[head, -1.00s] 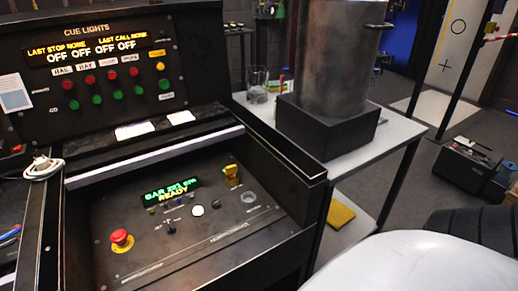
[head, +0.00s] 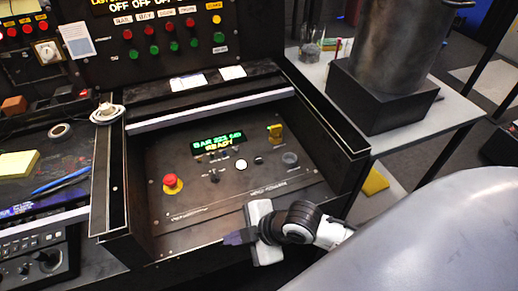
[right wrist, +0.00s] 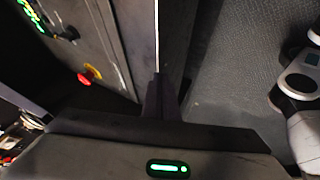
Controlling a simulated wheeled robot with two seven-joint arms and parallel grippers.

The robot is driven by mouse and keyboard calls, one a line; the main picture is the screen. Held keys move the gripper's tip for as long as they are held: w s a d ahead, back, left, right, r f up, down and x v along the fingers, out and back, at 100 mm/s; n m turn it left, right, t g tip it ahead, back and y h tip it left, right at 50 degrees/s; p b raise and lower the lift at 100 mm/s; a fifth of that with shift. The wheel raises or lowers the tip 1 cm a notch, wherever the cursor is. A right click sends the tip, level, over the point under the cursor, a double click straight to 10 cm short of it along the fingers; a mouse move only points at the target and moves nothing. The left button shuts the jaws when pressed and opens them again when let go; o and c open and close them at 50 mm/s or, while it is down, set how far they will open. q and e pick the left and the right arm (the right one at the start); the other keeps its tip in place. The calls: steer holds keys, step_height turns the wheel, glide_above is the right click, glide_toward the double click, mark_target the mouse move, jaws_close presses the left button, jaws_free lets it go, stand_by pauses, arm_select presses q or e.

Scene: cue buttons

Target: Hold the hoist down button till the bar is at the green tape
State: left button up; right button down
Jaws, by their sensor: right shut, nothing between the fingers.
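My right gripper (head: 226,239) is shut and empty at the panel's front edge, apart from the buttons. Its shut fingers also show in the right wrist view (right wrist: 160,98). The bar and the green tape are not visible. My left gripper is not in view.
A red mushroom button (head: 170,180) on a yellow base sits at the panel's left, and a yellow switch (head: 275,132) at its right. Raised side walls (head: 325,130) flank the panel. A metal cylinder (head: 400,45) stands on a dark block at the right.

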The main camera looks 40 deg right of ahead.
steer(key=w+d+r+n, duration=0.1)
steer(key=n, duration=0.1)
steer(key=w+d+n, duration=0.1)
steer(key=w+n, duration=0.1)
steer(key=w+d+r+n, duration=0.1)
steer(key=w+n, duration=0.1)
steer(key=n, duration=0.1)
steer(key=shift+w+d+r, duration=0.2)
steer(key=shift+r, duration=0.1)
steer(key=w+d+n, duration=0.1)
steer(key=w+d+r+n, duration=0.1)
steer(key=w+d+n, duration=0.1)
steer(key=shift+w+d, duration=0.25)
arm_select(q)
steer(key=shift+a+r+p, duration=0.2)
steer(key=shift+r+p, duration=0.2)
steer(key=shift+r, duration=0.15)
arm_select(e)
steer(key=w+d+r+n+t, duration=0.1)
steer(key=w+d+r+n, duration=0.2)
steer(key=d, duration=0.4)
steer(key=w+d+r+n+t+h, duration=0.1)
steer(key=w+d+r+n, duration=0.2)
steer(key=w+d, duration=0.3)
steer(key=shift+d+r, duration=0.85)
steer(key=shift+d, duration=0.05)
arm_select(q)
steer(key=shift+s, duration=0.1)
arm_select(e)
steer(key=shift+f, duration=0.1)
